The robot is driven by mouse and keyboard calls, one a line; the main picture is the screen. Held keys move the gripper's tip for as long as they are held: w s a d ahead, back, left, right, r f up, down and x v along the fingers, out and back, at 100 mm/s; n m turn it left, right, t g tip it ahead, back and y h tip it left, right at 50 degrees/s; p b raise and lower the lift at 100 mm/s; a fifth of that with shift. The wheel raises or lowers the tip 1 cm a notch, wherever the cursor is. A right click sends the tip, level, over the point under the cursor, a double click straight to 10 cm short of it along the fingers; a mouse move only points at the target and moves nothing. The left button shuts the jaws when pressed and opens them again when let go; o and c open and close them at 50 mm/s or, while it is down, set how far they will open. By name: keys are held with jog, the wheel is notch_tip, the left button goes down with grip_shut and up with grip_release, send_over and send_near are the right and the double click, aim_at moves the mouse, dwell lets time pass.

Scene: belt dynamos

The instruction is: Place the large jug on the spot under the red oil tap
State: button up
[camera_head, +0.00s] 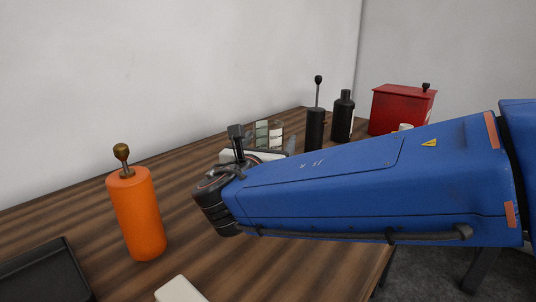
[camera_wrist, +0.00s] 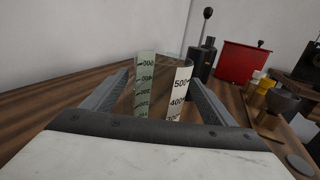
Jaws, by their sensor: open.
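A clear jug with a pale green and a white measuring scale (camera_wrist: 179,95) stands on the table, upright. Its scale strips also show in the head view (camera_head: 262,133), just past my wrist, which hides its lower part. My gripper (camera_wrist: 160,76) is open, with one finger on each side of the jug. I cannot tell whether the fingers touch it. A red box (camera_wrist: 242,62) stands farther back to the right, probably the oil container; it also shows in the head view (camera_head: 402,108). I cannot make out its tap or the spot for certain.
Black bottles (camera_head: 343,116) stand between jug and red box. A brass-coloured piece (camera_wrist: 264,86) and a dark bowl (camera_wrist: 283,101) are at the right. An orange can (camera_head: 137,213) and a black tray (camera_head: 45,272) are at the left. Table between can and wrist is clear.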

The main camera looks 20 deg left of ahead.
jog(key=shift+w, duration=0.1)
jog(key=shift+c, duration=0.6)
jog(key=c, duration=1.4)
